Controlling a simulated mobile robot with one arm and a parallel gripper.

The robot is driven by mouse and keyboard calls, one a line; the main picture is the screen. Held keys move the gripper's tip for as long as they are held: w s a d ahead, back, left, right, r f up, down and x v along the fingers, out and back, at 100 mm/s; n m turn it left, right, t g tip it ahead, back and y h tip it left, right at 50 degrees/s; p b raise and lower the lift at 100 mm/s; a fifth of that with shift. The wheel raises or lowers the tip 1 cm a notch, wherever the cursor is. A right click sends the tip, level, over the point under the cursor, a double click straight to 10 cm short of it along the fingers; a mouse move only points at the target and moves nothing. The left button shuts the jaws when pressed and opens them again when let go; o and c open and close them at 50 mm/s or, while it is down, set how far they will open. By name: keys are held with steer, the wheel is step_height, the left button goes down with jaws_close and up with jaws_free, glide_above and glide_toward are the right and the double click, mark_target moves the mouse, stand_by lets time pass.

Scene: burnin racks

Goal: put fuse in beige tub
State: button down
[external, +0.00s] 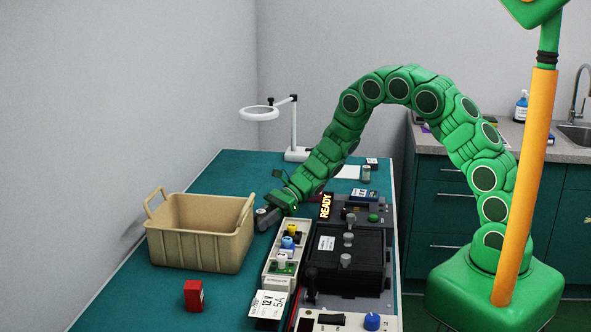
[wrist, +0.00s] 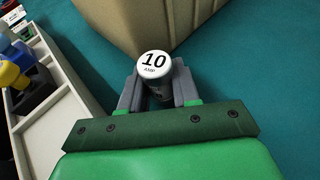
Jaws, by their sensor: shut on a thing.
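The fuse (wrist: 154,65) is a short cylinder with a white top marked "10 AMP". In the wrist view it stands between the two grey fingers of my gripper (wrist: 157,90), which is shut on it. In the external view my gripper (external: 268,215) is low over the table, just right of the beige tub (external: 197,249); the fuse cannot be made out clearly there. The tub is open-topped with two raised handles. Its outer wall (wrist: 125,22) shows just beyond the fuse in the wrist view, so the fuse is outside the tub.
A pale rack (external: 270,265) with coloured plugs stands close right of my gripper, beside a black test unit (external: 345,262). A red block (external: 194,294) lies in front of the tub. A ring lamp (external: 259,113) stands behind. The teal table around the tub's front is mostly clear.

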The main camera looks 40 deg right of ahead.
steer(key=shift+f, duration=0.15)
steer(key=c, duration=0.8)
jaws_free()
steer(key=shift+o, duration=0.2)
steer(key=shift+d+r, duration=0.2)
steer(key=shift+r, duration=0.1)
steer(key=v, duration=1.1)
steer(key=shift+d, duration=0.25)
steer(key=shift+r, duration=0.1)
